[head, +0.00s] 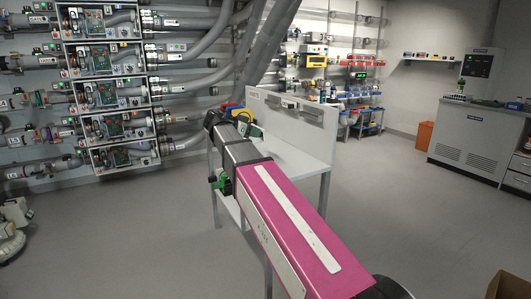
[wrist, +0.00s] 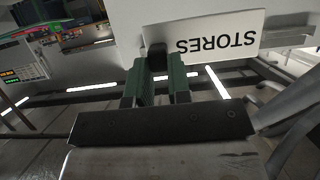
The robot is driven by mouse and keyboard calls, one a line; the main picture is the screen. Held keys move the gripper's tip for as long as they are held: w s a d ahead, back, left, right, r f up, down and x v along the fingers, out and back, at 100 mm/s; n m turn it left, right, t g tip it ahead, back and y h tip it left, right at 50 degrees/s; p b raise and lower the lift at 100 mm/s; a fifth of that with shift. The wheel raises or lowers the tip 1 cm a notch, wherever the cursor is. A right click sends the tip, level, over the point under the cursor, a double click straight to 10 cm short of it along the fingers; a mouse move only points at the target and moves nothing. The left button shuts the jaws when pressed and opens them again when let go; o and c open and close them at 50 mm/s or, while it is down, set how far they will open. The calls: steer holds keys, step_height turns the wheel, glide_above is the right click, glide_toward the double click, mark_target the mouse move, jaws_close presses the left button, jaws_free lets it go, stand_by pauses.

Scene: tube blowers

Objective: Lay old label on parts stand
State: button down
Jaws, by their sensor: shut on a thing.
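My gripper (wrist: 160,82) has green fingers, shut on a black knob on the white label (wrist: 240,32). The label reads "STORES" in black and appears upside down in the wrist view. It is held up ahead of the fingers. I cannot make out the label in the head view, where my arm blocks much of the area around my gripper. A white stand (head: 304,162) with a tall back panel, legs and a lower shelf is behind my arm; it looks like the parts stand. Part of its top is hidden by my arm.
A wall rack of tube units with circuit boards (head: 105,67) is at the left. Shelves of bins (head: 362,92) stand at the back. A grey cabinet (head: 468,143) and an orange bin (head: 424,134) are at the right. Open floor (head: 395,205) lies right of the stand.

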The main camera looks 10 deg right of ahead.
steer(key=s+a, duration=0.5)
steer(key=s, duration=0.2)
steer(key=w+d+f, duration=0.2)
steer(key=d, duration=0.1)
steer(key=w+d+f, duration=0.2)
steer(key=d, duration=0.1)
steer(key=w+d+f, duration=0.1)
steer(key=d+f, duration=0.2)
steer(key=shift+w+d, duration=0.4)
steer(key=shift+f, duration=2.05)
steer(key=shift+f, duration=0.1)
steer(key=c, duration=1.1)
jaws_free()
steer(key=shift+o, duration=0.2)
